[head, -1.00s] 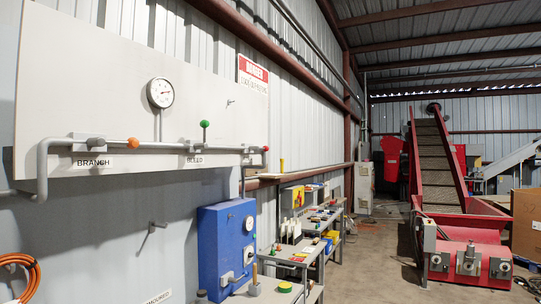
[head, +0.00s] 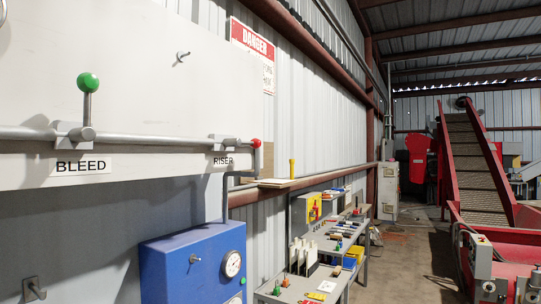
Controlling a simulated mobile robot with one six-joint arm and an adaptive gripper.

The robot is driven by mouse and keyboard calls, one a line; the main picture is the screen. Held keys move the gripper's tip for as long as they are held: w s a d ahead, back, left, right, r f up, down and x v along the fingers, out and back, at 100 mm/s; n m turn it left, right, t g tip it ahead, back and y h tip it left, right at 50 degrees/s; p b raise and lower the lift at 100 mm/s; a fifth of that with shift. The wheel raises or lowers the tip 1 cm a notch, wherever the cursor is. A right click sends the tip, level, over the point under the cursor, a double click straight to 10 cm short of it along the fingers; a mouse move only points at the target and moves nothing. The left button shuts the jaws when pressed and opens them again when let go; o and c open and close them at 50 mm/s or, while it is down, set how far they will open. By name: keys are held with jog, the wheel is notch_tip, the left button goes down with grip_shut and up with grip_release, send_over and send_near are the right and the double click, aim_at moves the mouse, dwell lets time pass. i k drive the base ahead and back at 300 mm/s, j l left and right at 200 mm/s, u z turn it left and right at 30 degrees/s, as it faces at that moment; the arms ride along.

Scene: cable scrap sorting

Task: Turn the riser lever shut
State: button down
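The riser lever has a red ball knob (head: 255,143) and sits at the right end of the pipe on the pale panel, above the RISER label (head: 223,161). Its knob lies about level with the pipe, not standing up; its handle shows only foreshortened. The riser valve body (head: 222,139) is on the pipe to the left of the knob. My gripper is not in view.
A blue box (head: 195,262) with a gauge (head: 232,264) is on the wall below the riser. A ledge with a yellow item (head: 292,168) and a cluttered bench (head: 318,286) stand beyond. A red conveyor machine (head: 500,262) is at right. Concrete floor (head: 408,262) between is clear.

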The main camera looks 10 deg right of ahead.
aim_at(255, 143)
jog(key=i+l, duration=0.25)
jog(key=i, duration=0.25)
jog(key=i+l, duration=0.2)
jog(key=i, duration=0.3)
jog(key=u, duration=0.05)
